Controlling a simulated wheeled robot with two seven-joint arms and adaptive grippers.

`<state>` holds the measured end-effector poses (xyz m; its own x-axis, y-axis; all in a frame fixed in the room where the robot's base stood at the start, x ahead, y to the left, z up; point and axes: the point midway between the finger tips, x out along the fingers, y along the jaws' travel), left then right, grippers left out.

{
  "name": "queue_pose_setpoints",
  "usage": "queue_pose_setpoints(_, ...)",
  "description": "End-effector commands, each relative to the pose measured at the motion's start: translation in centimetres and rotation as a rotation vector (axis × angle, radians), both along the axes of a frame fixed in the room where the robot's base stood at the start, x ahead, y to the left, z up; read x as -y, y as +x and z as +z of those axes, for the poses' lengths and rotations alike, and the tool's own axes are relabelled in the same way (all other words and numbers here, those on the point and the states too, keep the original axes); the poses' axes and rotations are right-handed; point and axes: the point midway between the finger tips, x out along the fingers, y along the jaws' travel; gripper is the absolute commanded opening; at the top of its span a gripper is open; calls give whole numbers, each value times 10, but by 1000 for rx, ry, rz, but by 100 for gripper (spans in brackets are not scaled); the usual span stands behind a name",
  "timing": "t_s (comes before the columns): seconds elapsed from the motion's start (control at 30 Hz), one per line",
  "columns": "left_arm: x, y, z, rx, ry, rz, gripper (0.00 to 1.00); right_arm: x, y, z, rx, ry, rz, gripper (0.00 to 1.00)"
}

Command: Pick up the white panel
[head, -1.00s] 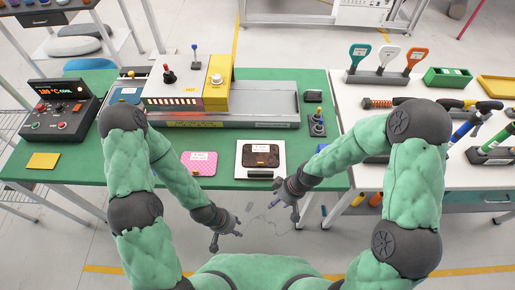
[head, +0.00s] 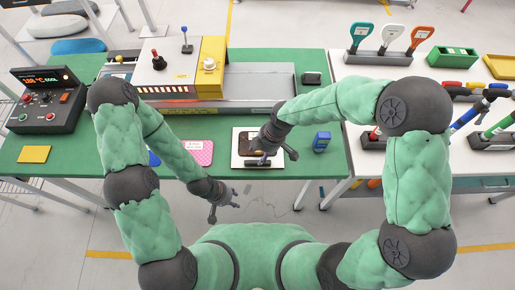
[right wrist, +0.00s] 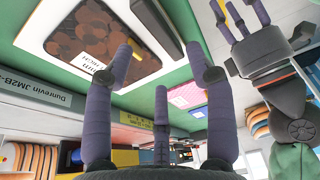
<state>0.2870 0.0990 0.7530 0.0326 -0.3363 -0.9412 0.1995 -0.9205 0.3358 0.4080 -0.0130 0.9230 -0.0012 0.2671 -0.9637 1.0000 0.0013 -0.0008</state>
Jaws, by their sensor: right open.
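The white panel (head: 236,147) lies flat near the front edge of the green table. It carries a dark brown patterned pad with a label, and a black bar shows on it in the right wrist view (right wrist: 40,28). My right gripper (head: 273,156) is over the panel's front right part and hides some of it. Its fingers are spread, with nothing held; I cannot tell whether they touch the panel. My left gripper (head: 225,211) is open and empty, in front of the table edge. Its fingers also show in the right wrist view (right wrist: 246,20).
A pink dotted pad (head: 200,152) lies left of the panel, and a small blue box (head: 321,142) stands right of it. A grey and yellow machine (head: 211,66) stands behind. A control box (head: 46,102) and yellow pad (head: 34,154) are at the left.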

Motion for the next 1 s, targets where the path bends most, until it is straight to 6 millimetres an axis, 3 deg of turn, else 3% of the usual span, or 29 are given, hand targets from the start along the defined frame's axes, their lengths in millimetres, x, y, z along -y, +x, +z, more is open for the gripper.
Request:
queue_pose_setpoints(0.23,0,0,-4,0,0,0,40,-1,-1,-14,-3,-1,0,56)
queue_pose_setpoints(0.5,0,0,-14,1,0,0,40,-7,-2,-51,-2,0,-1,56)
queue_pose_setpoints(0.77,0,0,-14,1,0,0,40,-9,-2,-55,1,1,-1,56)
queue_pose_setpoints(0.8,0,0,-14,1,0,0,40,-9,-2,-55,0,1,-1,53)
queue_pose_setpoints(1.0,0,0,-14,1,0,0,40,-9,-2,-55,0,0,-1,0)
